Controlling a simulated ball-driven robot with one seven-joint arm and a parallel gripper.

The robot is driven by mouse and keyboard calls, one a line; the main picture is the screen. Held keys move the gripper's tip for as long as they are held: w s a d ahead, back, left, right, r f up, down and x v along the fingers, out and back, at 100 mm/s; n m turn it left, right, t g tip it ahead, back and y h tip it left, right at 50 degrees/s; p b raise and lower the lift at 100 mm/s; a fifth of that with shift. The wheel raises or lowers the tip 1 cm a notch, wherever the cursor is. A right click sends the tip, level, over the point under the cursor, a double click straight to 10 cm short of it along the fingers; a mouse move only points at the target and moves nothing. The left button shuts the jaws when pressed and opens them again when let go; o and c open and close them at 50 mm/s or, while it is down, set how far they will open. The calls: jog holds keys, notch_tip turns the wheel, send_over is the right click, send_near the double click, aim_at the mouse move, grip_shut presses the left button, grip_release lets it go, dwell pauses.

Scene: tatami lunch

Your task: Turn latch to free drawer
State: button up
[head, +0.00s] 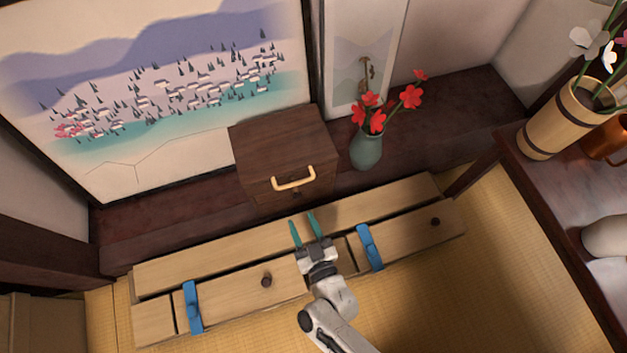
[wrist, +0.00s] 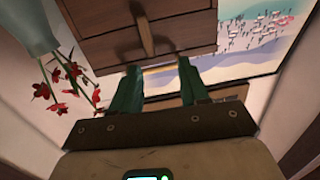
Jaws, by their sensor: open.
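A low light-wood cabinet (head: 225,244) has two drawer fronts with dark round knobs, the left drawer (head: 232,291) and the right drawer (head: 407,239). A blue latch (head: 193,306) stands roughly upright near the left drawer's left end. A second blue latch (head: 369,247) stands roughly upright at the right drawer's left end. My gripper (head: 303,229) is open and empty, its teal fingers over the cabinet top between the latches. In the wrist view my gripper (wrist: 158,68) points towards a dark wooden box; neither latch shows there.
The dark box (head: 283,145) with a pale handle (head: 294,181) stands on a dark ledge behind the cabinet. A green vase (head: 366,149) with red flowers is beside it. A dark table (head: 560,220) with a wooden bucket (head: 562,122) stands right. Tatami in front is open.

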aim_at(296, 190)
jog(key=shift+m+t+h, duration=0.3)
jog(key=shift+t+h, duration=0.1)
jog(key=shift+h, duration=0.2)
jog(key=b+x, duration=0.1)
jog(key=x, duration=0.5)
jog(key=d+b+x, duration=0.1)
jog(key=x, duration=0.3)
jog(key=shift+w+d+r+b, duration=0.1)
jog(key=shift+w+r+b, duration=0.05)
jog(key=shift+r+b, duration=0.15)
jog(key=shift+c, duration=0.2)
grip_shut()
